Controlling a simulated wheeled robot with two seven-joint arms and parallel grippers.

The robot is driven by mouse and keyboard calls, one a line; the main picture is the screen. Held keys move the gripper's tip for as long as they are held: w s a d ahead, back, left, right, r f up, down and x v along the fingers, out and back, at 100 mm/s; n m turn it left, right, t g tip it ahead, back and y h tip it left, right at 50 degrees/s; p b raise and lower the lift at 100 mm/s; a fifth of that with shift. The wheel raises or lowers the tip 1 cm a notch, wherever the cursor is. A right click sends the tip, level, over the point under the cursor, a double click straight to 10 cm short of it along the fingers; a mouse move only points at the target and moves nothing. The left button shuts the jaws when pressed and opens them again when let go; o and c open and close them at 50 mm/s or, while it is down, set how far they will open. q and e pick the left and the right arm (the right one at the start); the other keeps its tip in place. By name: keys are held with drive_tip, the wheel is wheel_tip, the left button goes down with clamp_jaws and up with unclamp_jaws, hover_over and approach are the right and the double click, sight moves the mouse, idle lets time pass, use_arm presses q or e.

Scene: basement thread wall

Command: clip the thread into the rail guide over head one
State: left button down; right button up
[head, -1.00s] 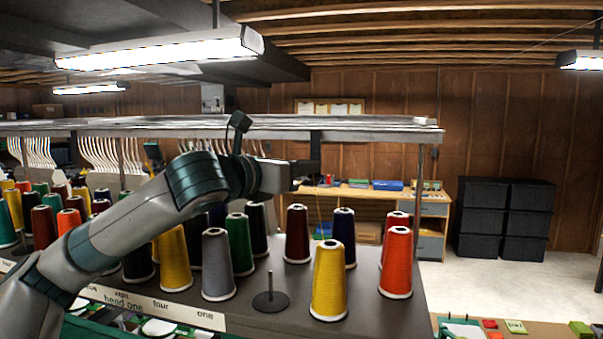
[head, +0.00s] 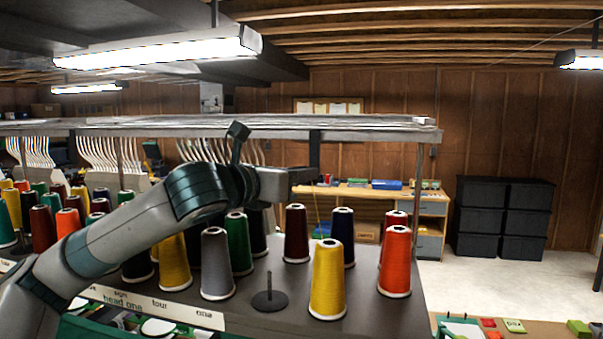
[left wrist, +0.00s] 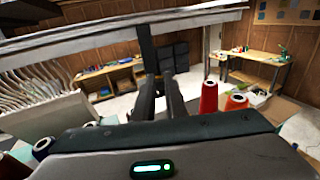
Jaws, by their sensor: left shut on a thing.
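A yellow thread cone (head: 328,280) stands upright on the dark cone table. A faint thread (head: 317,207) rises from it toward my left gripper (head: 304,176). My left gripper is just below the overhead rail (head: 240,127), by a dark upright piece (head: 315,150) that hangs from it, probably the rail guide. In the left wrist view, the fingers (left wrist: 163,82) are close together below that dark piece (left wrist: 146,48). The gripper is shut on the thread, though the thread between the fingertips is too thin to see. I cannot tell whether the thread touches the guide. My right gripper is not in view.
Several cones, such as a grey one (head: 217,265) and a red one (head: 396,262), crowd the table. A bare spindle (head: 269,295) stands in front. A label strip (head: 160,303) runs along the front edge. A workbench (head: 375,193) and black bins (head: 503,215) are farther back.

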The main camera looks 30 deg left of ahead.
use_arm(q)
drive_tip(key=shift+f, duration=0.15)
idle(0.7)
drive_tip(key=c, duration=1.7)
unclamp_jaws()
drive_tip(key=shift+s, duration=0.15)
drive_tip(key=s+b, duration=0.1)
drive_tip(key=s, duration=0.4)
drive_tip(key=s+a+b, duration=0.1)
drive_tip(key=s+b, duration=0.1)
drive_tip(key=s, duration=0.4)
drive_tip(key=s+a+r+b, duration=0.1)
drive_tip(key=s+b, duration=0.1)
drive_tip(key=s, duration=0.4)
drive_tip(key=shift+a, duration=0.2)
